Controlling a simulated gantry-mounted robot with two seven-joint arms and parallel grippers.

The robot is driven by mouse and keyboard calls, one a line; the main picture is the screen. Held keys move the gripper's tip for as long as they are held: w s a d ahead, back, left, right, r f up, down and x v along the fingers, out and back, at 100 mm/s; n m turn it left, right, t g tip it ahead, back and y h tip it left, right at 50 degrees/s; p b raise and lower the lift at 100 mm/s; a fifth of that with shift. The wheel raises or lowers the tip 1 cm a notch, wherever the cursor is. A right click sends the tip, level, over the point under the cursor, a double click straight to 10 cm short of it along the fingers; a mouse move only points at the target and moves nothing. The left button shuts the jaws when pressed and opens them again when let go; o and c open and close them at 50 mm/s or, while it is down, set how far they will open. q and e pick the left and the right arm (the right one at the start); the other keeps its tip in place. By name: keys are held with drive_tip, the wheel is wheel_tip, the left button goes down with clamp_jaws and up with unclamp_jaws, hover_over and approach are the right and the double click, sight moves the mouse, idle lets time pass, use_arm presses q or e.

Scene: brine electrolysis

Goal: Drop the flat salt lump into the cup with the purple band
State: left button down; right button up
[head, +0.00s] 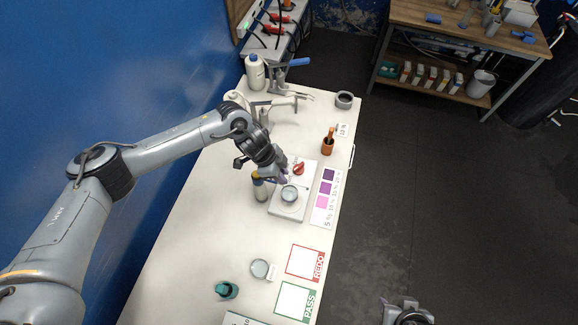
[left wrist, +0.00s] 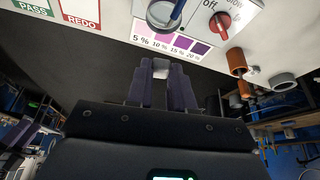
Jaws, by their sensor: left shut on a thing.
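My left gripper (head: 284,178) is shut, pointing down over the white stirrer unit with the red knob. In the left wrist view its purple-grey fingers (left wrist: 161,70) hold a small whitish lump (left wrist: 161,69) between their tips. The lump's shape is mostly hidden. A clear round cup (head: 289,194) stands on the stirrer's plate, just below the gripper in the head view; it also shows at the top of the left wrist view (left wrist: 164,14). I cannot make out a purple band on it. A grey part of my right arm shows at the bottom edge; its fingers are unclear.
A bottle (head: 261,191) stands close left of the stirrer (head: 280,212). A colour chart (head: 325,198) lies to its right. A glass dish (head: 260,269), a teal cup (head: 227,290) and REDO (head: 304,262) and PASS (head: 297,301) mats are in front.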

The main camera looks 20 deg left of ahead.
use_arm(q)
drive_tip(key=f+b, duration=0.5)
drive_tip(key=shift+s+f+b, duration=0.2)
drive_tip(key=shift+f+b, duration=0.2)
drive_tip(key=c, duration=0.9)
unclamp_jaws()
drive_tip(key=shift+a+r, duration=0.1)
drive_tip(key=shift+r, duration=0.05)
drive_tip(key=b+v, duration=0.1)
drive_tip(key=v, duration=0.9)
drive_tip(key=shift+a+r, duration=0.15)
drive_tip(key=shift+r, duration=0.1)
drive_tip(key=shift+s, duration=0.1)
